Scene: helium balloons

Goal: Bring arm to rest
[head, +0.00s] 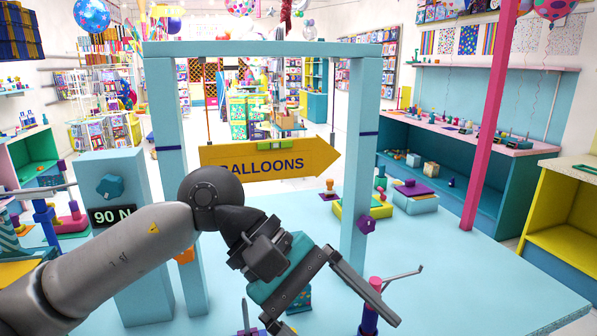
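My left arm comes in from the lower left and reaches across in front of a light-blue frame (165,120). My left gripper (336,322) is at the bottom middle, low over the light-blue table (470,285). Its two fingers are spread wide and I see nothing between them. One finger points down to the right; the other is partly cut off by the bottom edge. My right gripper is not in view.
A yellow BALLOONS arrow sign (270,157) hangs in the frame behind my arm. A light-blue box with a 90 N label (112,215) stands left. The table's right part is clear.

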